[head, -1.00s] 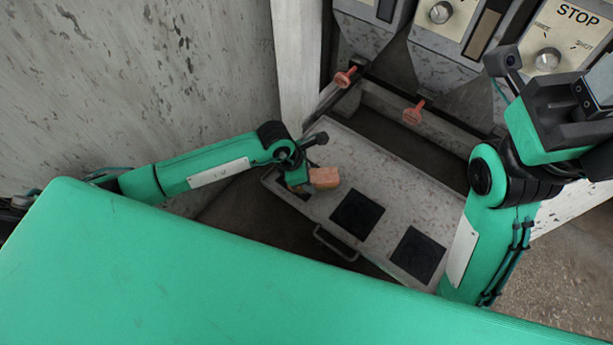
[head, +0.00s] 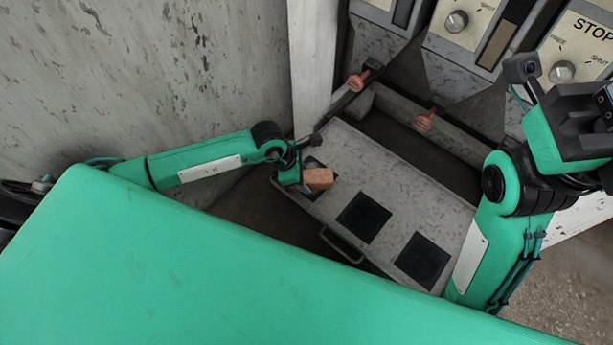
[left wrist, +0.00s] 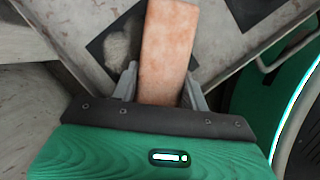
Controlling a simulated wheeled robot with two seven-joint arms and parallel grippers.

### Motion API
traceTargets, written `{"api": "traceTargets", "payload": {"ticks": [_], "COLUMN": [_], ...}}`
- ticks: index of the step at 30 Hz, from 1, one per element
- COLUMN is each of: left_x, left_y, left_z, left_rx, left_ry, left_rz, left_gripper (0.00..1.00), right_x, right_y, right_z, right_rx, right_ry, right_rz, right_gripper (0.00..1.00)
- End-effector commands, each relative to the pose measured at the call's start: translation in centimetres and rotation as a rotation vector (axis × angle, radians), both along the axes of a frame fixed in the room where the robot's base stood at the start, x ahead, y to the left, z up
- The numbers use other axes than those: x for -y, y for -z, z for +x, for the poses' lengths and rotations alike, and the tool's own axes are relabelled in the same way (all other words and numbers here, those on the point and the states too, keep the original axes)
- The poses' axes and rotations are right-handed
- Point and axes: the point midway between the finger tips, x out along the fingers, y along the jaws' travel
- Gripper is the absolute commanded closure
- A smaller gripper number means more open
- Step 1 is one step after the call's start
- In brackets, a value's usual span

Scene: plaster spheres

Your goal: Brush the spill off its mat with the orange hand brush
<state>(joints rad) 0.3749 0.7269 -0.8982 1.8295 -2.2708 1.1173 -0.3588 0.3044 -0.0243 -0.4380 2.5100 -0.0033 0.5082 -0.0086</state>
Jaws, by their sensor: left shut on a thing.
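My left gripper (head: 303,182) is shut on the orange hand brush (head: 319,178), a block-like piece held over the far-left black mat (head: 314,163). In the left wrist view the brush (left wrist: 167,45) stands out between the fingers (left wrist: 160,88) and covers part of that mat (left wrist: 100,50). A pale grey, powdery spill (left wrist: 121,45) lies on the mat just left of the brush. I cannot tell whether the brush touches the mat. The spill is too small to make out in the head view. My right arm is at the right, but its gripper fingers do not show.
The mats lie on a pale, speckled tray (head: 390,165) with a front handle (head: 340,245). A middle mat (head: 364,217) and a right mat (head: 422,260) look bare. Red-orange knobs (head: 358,80) (head: 424,121) stand behind. A wall (head: 200,60) borders the left.

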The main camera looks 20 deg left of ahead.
Motion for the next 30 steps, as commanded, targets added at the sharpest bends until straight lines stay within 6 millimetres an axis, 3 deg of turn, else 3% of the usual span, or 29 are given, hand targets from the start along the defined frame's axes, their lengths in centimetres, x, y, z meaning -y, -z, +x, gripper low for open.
{"api": "traceTargets", "payload": {"ticks": [2,24,30], "left_x": [-0.2,3.7,3.7], "left_y": [0.5,0.2,0.2], "left_z": [-0.5,1.3,1.4], "left_rx": [-0.019,-0.012,-0.012], "left_ry": [0.0,0.001,0.0], "left_rz": [0.013,0.007,0.008], "left_gripper": [0.83,0.83,0.83], "right_x": [0.0,0.0,0.0], "right_y": [0.0,0.0,0.0], "right_z": [0.0,0.0,0.0], "right_rx": [0.0,0.0,0.0], "right_ry": [0.0,0.0,0.0], "right_rz": [0.0,0.0,0.0], "right_gripper": [0.64,0.64,0.64]}}
